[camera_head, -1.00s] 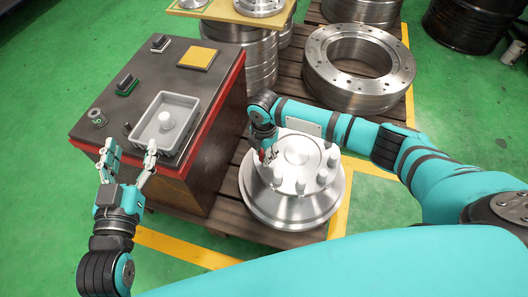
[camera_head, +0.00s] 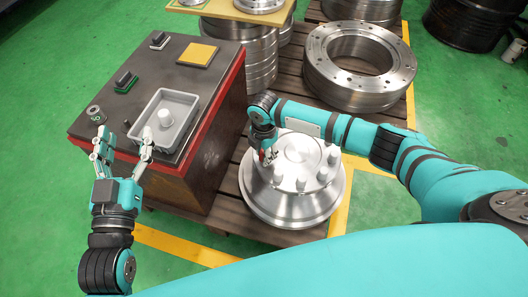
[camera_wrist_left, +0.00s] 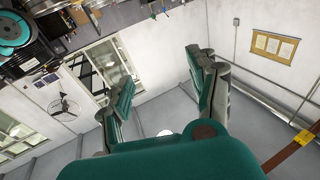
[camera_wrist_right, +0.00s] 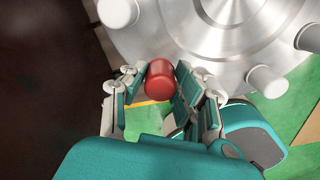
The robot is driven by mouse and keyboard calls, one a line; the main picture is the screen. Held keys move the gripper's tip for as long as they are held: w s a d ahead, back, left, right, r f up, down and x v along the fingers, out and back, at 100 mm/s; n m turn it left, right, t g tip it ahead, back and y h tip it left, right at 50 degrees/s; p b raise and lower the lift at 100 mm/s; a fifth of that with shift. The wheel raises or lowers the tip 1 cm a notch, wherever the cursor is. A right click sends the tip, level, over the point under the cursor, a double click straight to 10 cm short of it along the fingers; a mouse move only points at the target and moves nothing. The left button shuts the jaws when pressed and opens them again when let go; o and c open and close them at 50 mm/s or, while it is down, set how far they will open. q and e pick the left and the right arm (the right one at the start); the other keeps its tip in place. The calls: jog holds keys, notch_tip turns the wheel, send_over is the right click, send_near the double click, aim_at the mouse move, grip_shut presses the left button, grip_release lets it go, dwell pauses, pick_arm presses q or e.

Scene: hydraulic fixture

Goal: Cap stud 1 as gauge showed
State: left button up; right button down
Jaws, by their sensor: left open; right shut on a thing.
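My right gripper (camera_wrist_right: 159,92) is shut on a red cap (camera_wrist_right: 160,79), beside the metal flanged fixture (camera_wrist_right: 215,45). In the head view this gripper (camera_head: 267,154) is at the fixture's (camera_head: 262,205) left rim. Several pale studs, such as one at the front (camera_head: 278,175), stand around its top; their numbers cannot be read. A pale round piece (camera_head: 166,117) is in the tray.
The dark cabinet (camera_head: 215,150) bears the tray, a yellow pad (camera_head: 197,56) and small dark blocks (camera_head: 125,80). A large metal ring (camera_head: 318,75) and stacked discs (camera_head: 262,60) stand behind the fixture on the pallet. Green floor is clear at left.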

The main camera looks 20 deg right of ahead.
pick_arm(q)
jog(key=shift+s+d+r+t+h+b, duration=0.15)
jog(key=shift+r+t, duration=0.2)
jog(key=shift+r, duration=0.2)
jog(key=shift+s+r+t+h+b, duration=0.1)
jog(key=shift+r+t+h, duration=0.1)
jog(key=shift+r+t, duration=0.3)
jog(key=shift+s+d+r+t+h+b, duration=0.15)
jog(key=shift+r+t, duration=0.1)
jog(key=shift+r, duration=0.35)
pick_arm(e)
jog(key=shift+f, duration=0.9)
pick_arm(q)
jog(key=shift+w+r, duration=0.1)
jog(key=shift+r, duration=0.1)
jog(key=shift+a+f, duration=0.1)
jog(key=shift+f, duration=0.35)
pick_arm(e)
jog(key=shift+f, duration=0.1)
jog(key=c, duration=0.9)
grip_release()
pick_arm(q)
jog(key=shift+r, duration=0.15)
pick_arm(e)
notch_tip(320, 180, up, 12)
jog(key=shift+f, duration=0.1)
